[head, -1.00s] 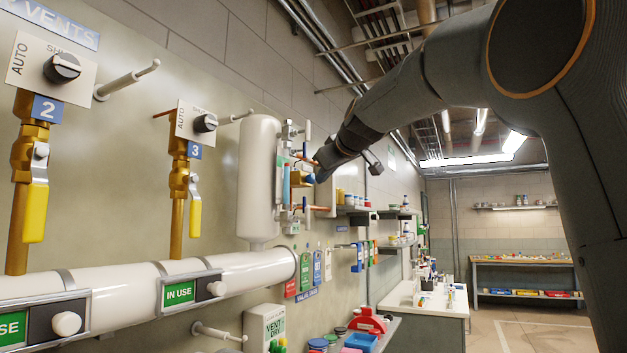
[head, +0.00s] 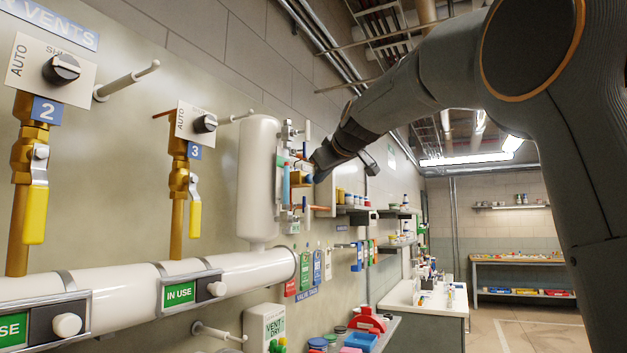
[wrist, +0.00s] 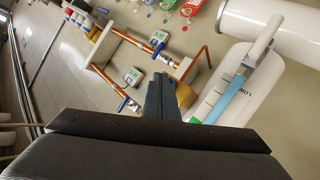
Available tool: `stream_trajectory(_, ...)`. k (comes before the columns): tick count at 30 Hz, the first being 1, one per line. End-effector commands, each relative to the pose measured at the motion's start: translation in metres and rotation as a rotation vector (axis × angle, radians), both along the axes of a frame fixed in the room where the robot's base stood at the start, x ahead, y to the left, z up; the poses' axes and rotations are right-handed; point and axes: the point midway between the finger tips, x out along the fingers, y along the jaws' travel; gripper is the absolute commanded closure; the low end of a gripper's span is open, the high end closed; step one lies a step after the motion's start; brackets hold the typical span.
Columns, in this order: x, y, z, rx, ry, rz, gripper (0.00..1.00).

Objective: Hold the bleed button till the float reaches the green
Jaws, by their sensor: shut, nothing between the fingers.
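The white vessel (head: 259,180) is on the wall with a sight gauge on its right side. In the wrist view the gauge tube (wrist: 229,99) shows blue, with a green mark (wrist: 196,121) near one end. I cannot make out the float. A brass block (head: 298,178) sits right of the gauge with a small blue part (head: 309,178), perhaps the bleed button. My gripper (head: 318,173) is shut and empty, close to this block. In the wrist view my gripper (wrist: 160,84) partly covers the brass block (wrist: 187,96). I cannot tell whether it touches the button.
Copper pipes (wrist: 135,44) run around the block. A white header pipe (head: 120,290) with vent valves runs along the wall at left. Shelves with jars (head: 355,205) are beyond my gripper. A white-topped bench (head: 425,300) stands at right, with open floor beyond it.

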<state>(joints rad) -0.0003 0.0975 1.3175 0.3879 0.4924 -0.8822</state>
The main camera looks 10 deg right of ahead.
Motion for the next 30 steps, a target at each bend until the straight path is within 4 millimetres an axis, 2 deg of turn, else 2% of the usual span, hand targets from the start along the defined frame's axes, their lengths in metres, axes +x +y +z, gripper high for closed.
stream_trajectory(15, -0.010, -0.014, -0.001, 0.000, -0.001, -0.001, 1.00)
stream_trajectory(26, -0.012, -0.015, 0.000, 0.000, 0.000, 0.000, 1.00)
stream_trajectory(30, -0.016, -0.024, -0.001, 0.000, -0.002, -0.002, 1.00)
